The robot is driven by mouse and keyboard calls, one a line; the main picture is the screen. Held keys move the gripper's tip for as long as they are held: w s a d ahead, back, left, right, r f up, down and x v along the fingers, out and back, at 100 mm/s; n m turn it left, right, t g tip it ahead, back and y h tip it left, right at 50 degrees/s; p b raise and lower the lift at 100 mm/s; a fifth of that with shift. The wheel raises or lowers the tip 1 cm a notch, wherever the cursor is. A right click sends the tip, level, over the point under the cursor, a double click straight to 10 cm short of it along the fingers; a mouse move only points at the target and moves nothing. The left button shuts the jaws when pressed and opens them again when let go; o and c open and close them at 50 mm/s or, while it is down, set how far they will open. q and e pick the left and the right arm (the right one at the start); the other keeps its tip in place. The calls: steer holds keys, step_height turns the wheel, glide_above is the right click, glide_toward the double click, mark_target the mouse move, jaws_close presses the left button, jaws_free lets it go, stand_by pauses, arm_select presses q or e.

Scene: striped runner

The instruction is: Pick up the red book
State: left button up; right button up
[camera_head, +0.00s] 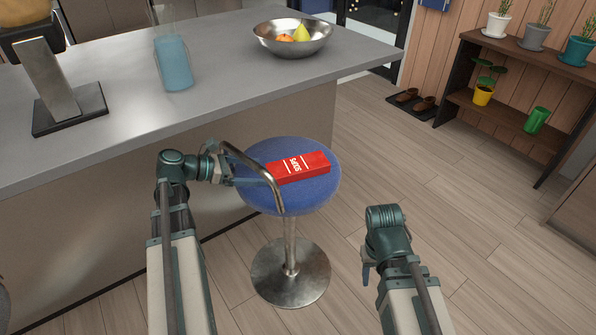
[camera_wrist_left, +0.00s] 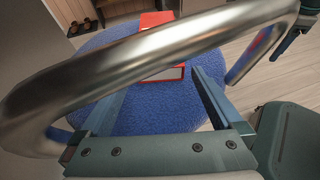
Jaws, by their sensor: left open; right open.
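The red book (camera_head: 298,168) with white lettering lies flat on the blue seat of a stool (camera_head: 262,199). My left gripper (camera_head: 258,182) is at the left side of the seat, near the book's left end, partly hidden by the stool's curved metal rail (camera_head: 262,168). In the left wrist view its jaws (camera_wrist_left: 160,82) are open and empty. The red book (camera_wrist_left: 158,20) shows beyond them, its pale end facing me, and the rail (camera_wrist_left: 140,62) crosses in front, hiding part of the book. My right gripper (camera_head: 367,270) is open and low, right of the stool, apart from the book.
A grey counter (camera_head: 120,110) runs behind and left of the stool. It holds a metal fruit bowl (camera_head: 292,46), a blue glass pitcher (camera_head: 173,62) and a dark stand (camera_head: 70,118). A wooden plant shelf (camera_head: 500,105) stands at the back right. The floor (camera_head: 410,150) between is clear.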

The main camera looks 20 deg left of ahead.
mark_target(271, 171)
arm_select(q)
steer(key=shift+f+b+x, duration=0.25)
steer(key=shift+b+x, duration=0.85)
steer(key=shift+x, duration=1.35)
steer(key=shift+w+d, duration=0.1)
steer(key=shift+w, duration=0.05)
steer(key=c, duration=1.4)
